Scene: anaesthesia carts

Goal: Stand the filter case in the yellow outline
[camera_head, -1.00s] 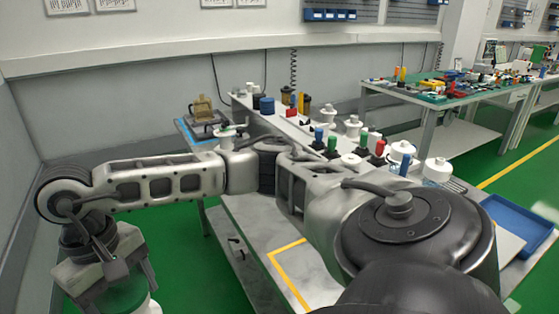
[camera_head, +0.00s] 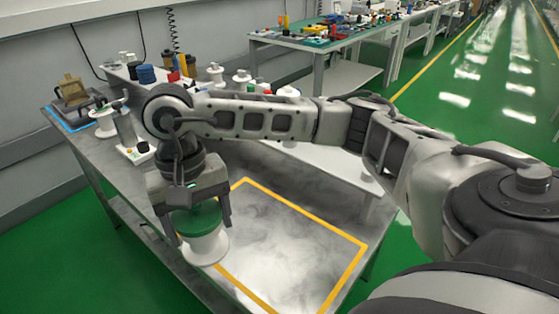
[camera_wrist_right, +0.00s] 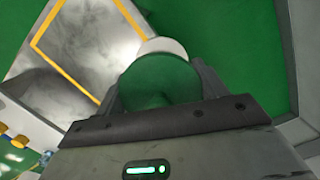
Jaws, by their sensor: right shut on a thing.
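The filter case (camera_head: 206,249) is a short white cylinder with a flared rim and a green top, held upright in the head view. My right gripper (camera_head: 198,222) is shut on it from above, with one finger on each side of the green top. The yellow outline (camera_head: 300,209) is a taped rectangle on the grey bench, and no object stands in it. The case is just left of the outline, by the bench's edge. In the right wrist view the case (camera_wrist_right: 163,46) shows against green floor, with the outline (camera_wrist_right: 75,74) to its left. My left gripper is not in view.
The grey bench (camera_head: 95,150) carries a white spool-like part (camera_head: 124,125), a brass-coloured device on a blue-edged mat (camera_head: 75,120) and a raised shelf with several coloured bottles (camera_head: 146,74). My right arm crosses before the shelf. Green floor lies left of the bench.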

